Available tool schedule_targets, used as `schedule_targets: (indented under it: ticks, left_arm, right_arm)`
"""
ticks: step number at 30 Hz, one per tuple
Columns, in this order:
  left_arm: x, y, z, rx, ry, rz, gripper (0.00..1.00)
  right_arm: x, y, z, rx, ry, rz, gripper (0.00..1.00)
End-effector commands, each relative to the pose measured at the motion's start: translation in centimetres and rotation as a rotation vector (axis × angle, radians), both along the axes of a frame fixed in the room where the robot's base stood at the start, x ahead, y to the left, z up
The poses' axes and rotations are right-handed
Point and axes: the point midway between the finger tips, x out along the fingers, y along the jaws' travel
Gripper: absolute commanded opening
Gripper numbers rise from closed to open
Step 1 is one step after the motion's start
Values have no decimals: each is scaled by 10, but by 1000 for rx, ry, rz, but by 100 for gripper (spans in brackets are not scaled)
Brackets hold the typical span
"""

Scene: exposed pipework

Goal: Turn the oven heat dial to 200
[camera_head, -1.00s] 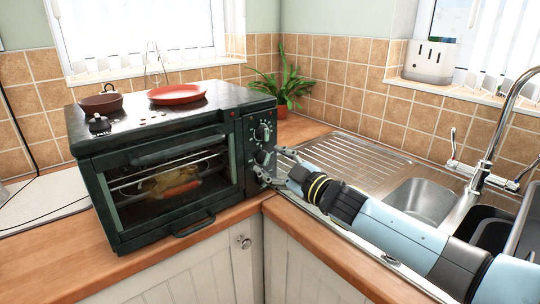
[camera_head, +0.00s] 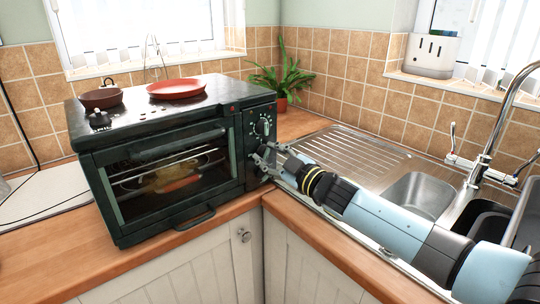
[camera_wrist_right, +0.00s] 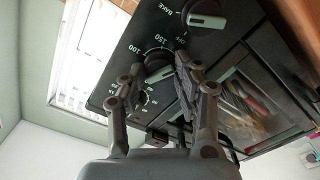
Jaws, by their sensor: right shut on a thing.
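The dark green oven (camera_head: 160,120) stands on the wooden counter, with its control panel (camera_head: 251,113) at the right of its front. The heat dial, marked with 100 and 150, is a round black knob (camera_wrist_right: 157,66) in the wrist view. My right gripper (camera_head: 262,160) is at the panel below the upper dial (camera_head: 262,126). In the wrist view the gripper (camera_wrist_right: 160,78) is shut on the heat dial, one finger on each side. The fingers hide part of the dial, and I cannot read its exact setting. My left gripper is out of view.
Another dial (camera_wrist_right: 206,18), marked BAKE, sits beside the held one in the wrist view. A red plate (camera_head: 177,89) and a brown pot (camera_head: 101,99) are on the oven top. The steel sink (camera_head: 420,196) and tap (camera_head: 500,120) lie right of the oven.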

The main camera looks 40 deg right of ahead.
Motion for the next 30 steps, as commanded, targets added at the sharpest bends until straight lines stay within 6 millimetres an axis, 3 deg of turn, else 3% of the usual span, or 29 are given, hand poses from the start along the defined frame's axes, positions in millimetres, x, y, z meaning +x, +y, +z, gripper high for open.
schedule_targets:
  ticks: [2,9,10,15,25,30]
  left_arm:
    - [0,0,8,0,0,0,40]
    - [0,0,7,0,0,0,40]
    - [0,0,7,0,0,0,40]
    - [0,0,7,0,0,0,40]
    - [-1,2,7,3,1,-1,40]
    - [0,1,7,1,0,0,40]
  right_arm:
    - [0,0,2,44,7,-1,0]
    - [0,0,-1,56,7,0,0]
    - [0,0,-1,56,7,0,34]
    - [0,0,0,56,7,0,54]
    - [-5,-1,0,57,6,-1,54]
    - [-33,-2,-1,57,8,1,54]
